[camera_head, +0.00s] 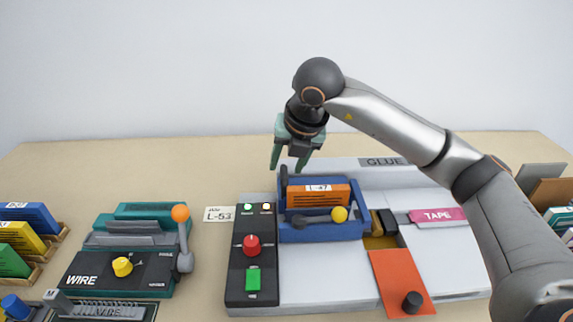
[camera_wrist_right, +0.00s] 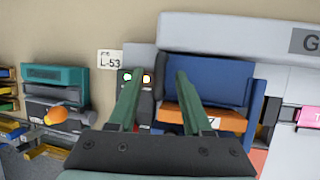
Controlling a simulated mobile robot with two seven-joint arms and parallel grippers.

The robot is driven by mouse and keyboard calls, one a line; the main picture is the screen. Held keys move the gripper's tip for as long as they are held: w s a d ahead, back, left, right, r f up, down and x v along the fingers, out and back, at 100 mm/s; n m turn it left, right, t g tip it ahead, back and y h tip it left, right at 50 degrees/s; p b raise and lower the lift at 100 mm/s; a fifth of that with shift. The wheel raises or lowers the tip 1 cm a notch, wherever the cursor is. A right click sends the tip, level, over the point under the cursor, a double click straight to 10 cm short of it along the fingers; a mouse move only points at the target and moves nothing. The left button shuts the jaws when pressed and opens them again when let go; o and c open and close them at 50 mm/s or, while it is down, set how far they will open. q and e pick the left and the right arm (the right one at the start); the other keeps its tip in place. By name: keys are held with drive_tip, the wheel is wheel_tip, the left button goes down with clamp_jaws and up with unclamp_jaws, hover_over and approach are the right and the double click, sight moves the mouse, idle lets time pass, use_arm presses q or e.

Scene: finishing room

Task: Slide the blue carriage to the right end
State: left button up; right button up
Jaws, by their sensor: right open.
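The blue carriage (camera_head: 325,232) sits at the left end of the grey machine labelled GLUE, beside the black control panel. My right gripper (camera_head: 290,165) is open and empty, pointing down above and behind the carriage's left end. In the right wrist view its fingers (camera_wrist_right: 155,85) are apart, with the carriage beyond the right finger. My left gripper is not in view.
A black panel (camera_head: 252,265) with a red knob and green button adjoins the carriage on the left. Right of it are an orange-red sheet (camera_head: 402,280) and a pink TAPE label (camera_head: 437,215). The WIRE machine (camera_head: 120,270) with an orange-knobbed lever stands left.

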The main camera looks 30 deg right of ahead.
drive_tip(key=shift+w+f, duration=0.25)
drive_tip(key=shift+f, duration=0.25)
clamp_jaws()
idle(1.2)
